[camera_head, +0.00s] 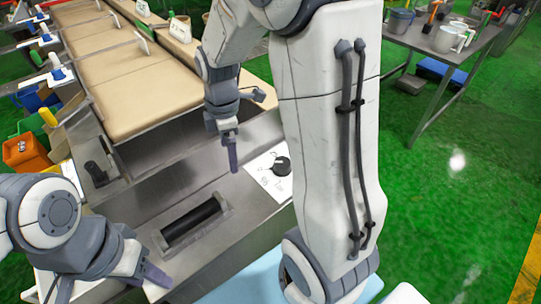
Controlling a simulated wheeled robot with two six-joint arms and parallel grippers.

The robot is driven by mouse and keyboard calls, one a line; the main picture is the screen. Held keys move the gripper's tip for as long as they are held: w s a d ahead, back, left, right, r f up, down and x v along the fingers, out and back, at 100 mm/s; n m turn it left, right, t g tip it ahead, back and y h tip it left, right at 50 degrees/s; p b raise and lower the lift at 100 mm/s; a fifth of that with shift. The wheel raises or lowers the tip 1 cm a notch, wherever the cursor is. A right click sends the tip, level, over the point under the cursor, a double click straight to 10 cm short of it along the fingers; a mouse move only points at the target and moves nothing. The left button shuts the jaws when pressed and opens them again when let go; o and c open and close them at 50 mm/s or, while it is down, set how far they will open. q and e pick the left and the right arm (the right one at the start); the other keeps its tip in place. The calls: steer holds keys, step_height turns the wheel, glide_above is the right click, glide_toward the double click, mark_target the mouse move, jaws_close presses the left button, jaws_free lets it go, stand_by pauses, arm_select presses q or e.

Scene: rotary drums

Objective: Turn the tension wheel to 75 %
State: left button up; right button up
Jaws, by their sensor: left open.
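A round black knob (281,165), which looks like the tension wheel, sits on a white marked plate (262,178) on the grey metal machine. The plate's numbers are too small to read surely, and its right side is close to my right arm's outline. My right gripper (233,150) hangs left of the knob, apart from it, with a dark finger pointing down. Its jaw opening is not clear. My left gripper (112,284) is open and empty at the lower left, well away from the knob.
A black roller (195,222) lies in a metal bracket between my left gripper and the plate. Tan conveyor belts (130,85) run behind. An orange box (25,152) stands at the left. A table (455,45) with containers stands at the upper right; green floor lies open before it.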

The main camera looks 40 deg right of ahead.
steer(key=w+d+f+n+b, duration=0.15)
steer(key=d+f, duration=0.35)
steer(key=d, duration=0.6)
steer(key=n, duration=0.3)
glide_above(283, 162)
step_height(283, 162, down, 4)
steer(key=shift+w+d+r, duration=0.1)
steer(key=shift+d+r, duration=0.05)
step_height(283, 162, down, 10)
steer(key=shift+p, duration=0.35)
steer(key=c, duration=1.3)
